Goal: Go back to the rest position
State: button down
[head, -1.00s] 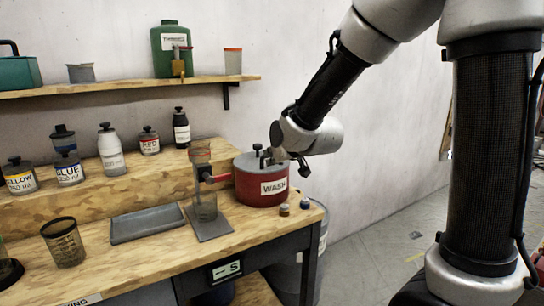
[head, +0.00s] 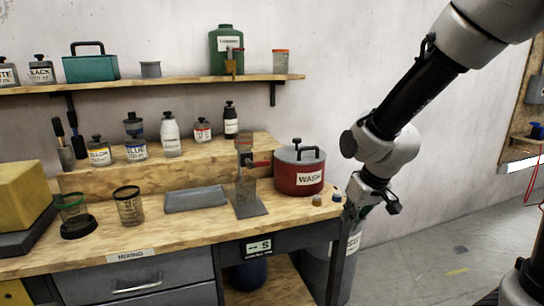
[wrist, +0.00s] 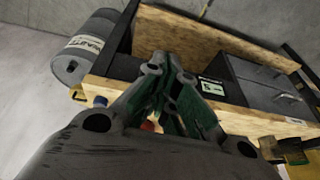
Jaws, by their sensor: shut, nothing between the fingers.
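My gripper (head: 360,215) hangs at the lower end of my arm, just right of the bench's right corner in the head view. In the wrist view, my gripper (wrist: 165,95) has its fingers together with nothing between them. Nothing hangs from it. The wooden bench (head: 100,255) stands to its left, and the red WASH pot (head: 299,180) sits on the bench top near that corner.
Two small capped jars (head: 336,197) stand at the bench's right edge. A grey drum (wrist: 85,50) stands beside the bench end. A shelf (head: 150,84) holds a green jug (head: 226,52). Floor (head: 440,255) to the right is clear.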

jog(key=s+d+r+m+h, duration=0.1)
jog(key=s+d+r, duration=0.6)
jog(key=s, duration=0.2)
jog(key=s+d+r+m, duration=0.2)
jog(key=s+d+r, duration=0.5)
jog(key=s+d, duration=0.1)
jog(key=shift+s+m+t+h, duration=0.3)
jog(key=shift+s+h, duration=0.1)
jog(key=shift+s, duration=0.05)
